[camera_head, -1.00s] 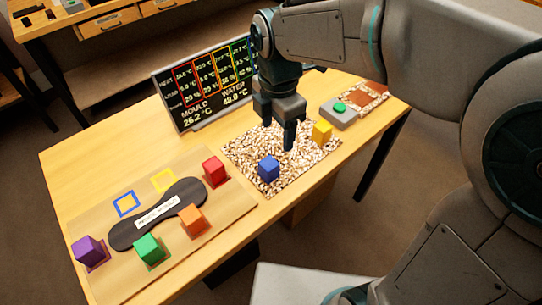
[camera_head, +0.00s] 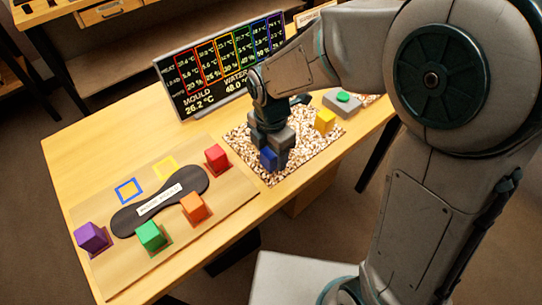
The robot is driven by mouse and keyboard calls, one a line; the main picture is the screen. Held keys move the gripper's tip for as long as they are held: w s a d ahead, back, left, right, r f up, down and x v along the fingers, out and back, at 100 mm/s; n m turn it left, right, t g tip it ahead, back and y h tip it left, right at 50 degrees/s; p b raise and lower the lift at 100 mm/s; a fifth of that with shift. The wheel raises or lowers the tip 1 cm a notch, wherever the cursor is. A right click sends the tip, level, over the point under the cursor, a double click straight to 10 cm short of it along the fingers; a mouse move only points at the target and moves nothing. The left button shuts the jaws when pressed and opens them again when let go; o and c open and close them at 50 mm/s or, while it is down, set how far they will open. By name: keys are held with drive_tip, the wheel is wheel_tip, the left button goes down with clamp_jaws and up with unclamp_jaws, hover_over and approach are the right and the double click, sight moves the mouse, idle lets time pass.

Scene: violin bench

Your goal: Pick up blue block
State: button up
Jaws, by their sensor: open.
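The blue block (camera_head: 268,159) sits on the speckled mat (camera_head: 307,161) in the head view. My gripper (camera_head: 273,157) is low over the mat, pointing down at the blue block. Its fingers are open and sit around or right beside the block, partly hiding it. I cannot tell whether they touch it. The block appears to rest on the mat.
A yellow block (camera_head: 325,121) stands on the mat to the right. A grey box with a green button (camera_head: 343,102) is beyond it. A display board (camera_head: 215,75) stands behind. A wooden board (camera_head: 120,275) at left holds purple, green, orange and red blocks.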

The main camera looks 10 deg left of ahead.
wheel_tip(320, 180, down, 2)
drive_tip(key=shift+f, duration=0.1)
drive_tip(key=c, duration=1.1)
drive_tip(key=shift+o, duration=0.2)
